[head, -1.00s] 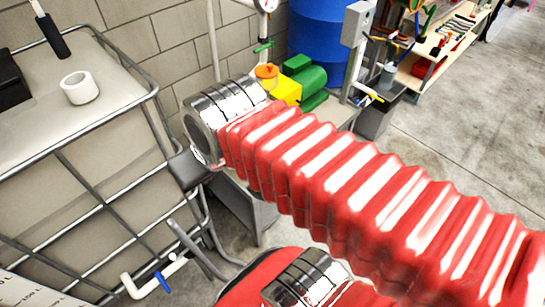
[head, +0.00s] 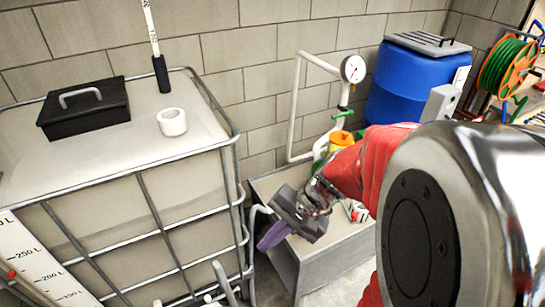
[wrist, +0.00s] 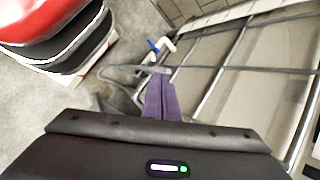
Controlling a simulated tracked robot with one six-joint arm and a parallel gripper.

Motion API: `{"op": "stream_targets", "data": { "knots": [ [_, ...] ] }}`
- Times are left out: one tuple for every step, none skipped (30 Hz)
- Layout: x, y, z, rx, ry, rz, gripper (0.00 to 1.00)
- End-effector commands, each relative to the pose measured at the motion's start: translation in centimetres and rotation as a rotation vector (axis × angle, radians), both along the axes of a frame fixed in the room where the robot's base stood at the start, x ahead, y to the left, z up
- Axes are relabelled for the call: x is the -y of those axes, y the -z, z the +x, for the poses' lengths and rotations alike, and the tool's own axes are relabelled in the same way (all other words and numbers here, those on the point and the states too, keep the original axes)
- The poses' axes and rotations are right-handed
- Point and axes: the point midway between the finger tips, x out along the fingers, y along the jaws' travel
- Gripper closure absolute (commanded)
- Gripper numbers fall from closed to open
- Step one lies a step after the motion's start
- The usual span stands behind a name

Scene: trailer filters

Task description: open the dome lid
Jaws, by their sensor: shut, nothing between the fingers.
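I cannot make out a dome lid in either view. My gripper (head: 271,237) is in the middle of the head view, with purple fingers pointing down and left, above the grey bench and right of the caged tank (head: 148,168). The purple fingers (wrist: 158,97) also show in the wrist view, close together with nothing between them. They point toward the tank's metal frame and the floor. My red-sleeved arm hides the right part of the head view.
On the tank top stand a black box with a grey handle (head: 85,107), a white ring (head: 172,121) and a rod with a dark grip (head: 161,75). A grey bench (head: 310,254), white pipe with gauge (head: 353,68) and blue drum (head: 411,80) stand along the wall.

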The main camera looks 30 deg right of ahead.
Motion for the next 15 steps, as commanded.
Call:
{"op": "stream_targets", "data": {
  "knots": [
    [0.6,0.7,0.3,-0.021,0.052,0.046,1.00],
    [0.8,1.0,0.6,-0.030,0.082,0.074,1.00],
    [1.3,1.4,1.0,-0.040,0.123,0.109,1.00],
    [1.6,1.7,1.2,-0.048,0.154,0.135,1.00],
    [1.9,2.0,1.5,-0.055,0.185,0.161,1.00],
    [2.4,2.4,1.8,-0.063,0.226,0.197,1.00],
    [2.8,2.7,2.1,-0.071,0.258,0.224,1.00],
    [3.2,3.0,2.3,-0.075,0.291,0.251,1.00],
    [3.7,3.4,2.6,-0.083,0.333,0.286,1.00],
    [4.2,3.8,2.9,-0.088,0.366,0.312,1.00],
    [4.7,4.1,3.1,-0.093,0.398,0.338,1.00],
    [5.3,4.6,3.4,-0.097,0.443,0.372,1.00],
    [5.9,4.9,3.6,-0.101,0.477,0.399,1.00],
    [6.4,5.2,3.9,-0.103,0.510,0.424,1.00],
    [7.2,5.7,4.1,-0.107,0.556,0.459,1.00]
  ]
}}
